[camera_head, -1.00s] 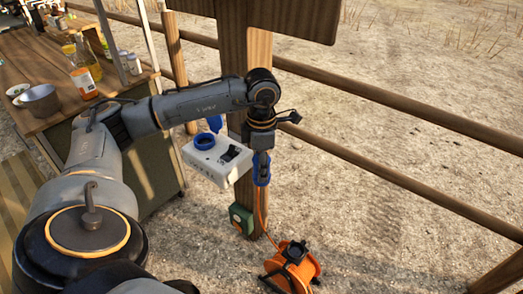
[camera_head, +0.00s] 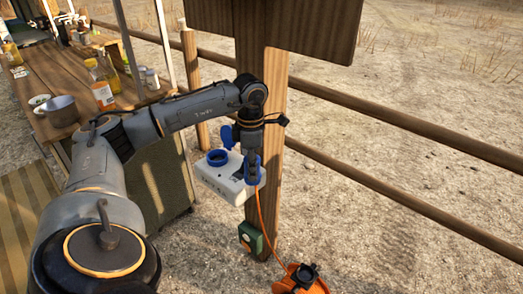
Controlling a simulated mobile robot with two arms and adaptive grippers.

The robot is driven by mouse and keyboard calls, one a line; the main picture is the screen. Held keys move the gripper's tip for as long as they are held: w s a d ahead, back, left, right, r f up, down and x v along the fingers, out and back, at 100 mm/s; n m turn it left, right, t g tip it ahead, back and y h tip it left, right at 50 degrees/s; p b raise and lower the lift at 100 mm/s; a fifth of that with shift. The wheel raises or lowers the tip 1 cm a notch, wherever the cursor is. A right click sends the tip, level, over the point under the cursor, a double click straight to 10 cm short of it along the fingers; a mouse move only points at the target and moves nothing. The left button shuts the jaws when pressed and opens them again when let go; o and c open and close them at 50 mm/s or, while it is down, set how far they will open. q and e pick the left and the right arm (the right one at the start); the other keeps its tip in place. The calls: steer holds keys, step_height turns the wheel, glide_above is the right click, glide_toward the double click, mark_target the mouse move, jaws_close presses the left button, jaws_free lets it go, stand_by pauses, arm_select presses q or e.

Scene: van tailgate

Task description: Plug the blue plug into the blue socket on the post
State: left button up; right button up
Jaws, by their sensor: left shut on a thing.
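A white socket box (camera_head: 222,185) is fixed on the wooden post (camera_head: 273,100). The blue socket (camera_head: 217,157) is a round ring on the box's top left, with a raised blue lid (camera_head: 227,137) behind it. My left gripper (camera_head: 251,172) points down and is shut on the blue plug (camera_head: 252,178). It overlaps the right part of the box in this view, to the right of the blue socket. The orange cable (camera_head: 262,215) hangs from the plug. The plug's tip is hard to make out, and I cannot tell whether the plug touches the box. My right gripper is not in view.
An orange cable reel (camera_head: 300,284) stands on the ground, cut by the bottom edge. A green box (camera_head: 250,238) sits low on the post. A wooden counter (camera_head: 75,130) with a pot and bottles is at left. Fence rails (camera_head: 400,120) run right. A sign board hangs above.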

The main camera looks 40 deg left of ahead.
arm_select(q)
steer(key=w+a+p, duration=0.2)
steer(key=a+p, duration=0.2)
steer(key=a, duration=1.6)
steer(key=shift+w+a, duration=0.15)
steer(key=shift+w, duration=0.1)
